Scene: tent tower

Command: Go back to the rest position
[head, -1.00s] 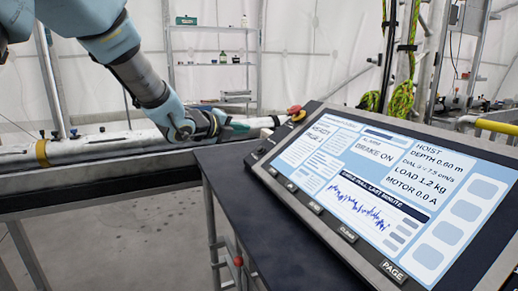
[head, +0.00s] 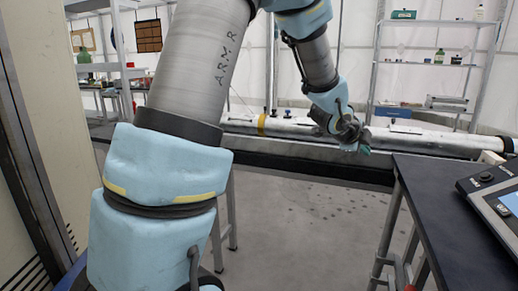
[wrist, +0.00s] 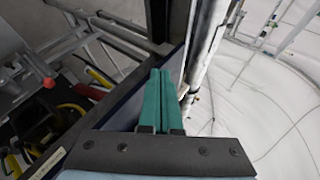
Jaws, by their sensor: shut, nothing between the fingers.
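My gripper (head: 365,149) is at the end of my blue-and-grey arm, in the middle right of the head view. It hangs in front of the long silver tube and left of the black-topped table. In the wrist view its two teal fingers (wrist: 160,98) lie side by side, pressed together with nothing between them. My arm fills much of the left and centre of the head view, bent at the elbow above.
The black table (head: 438,205) stands at right with the console (head: 493,199) cut off at the edge. The silver tube (head: 290,131) runs across behind on a dark beam. Shelves (head: 425,64) stand at back right. Grey floor (head: 300,235) is open between arm and table.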

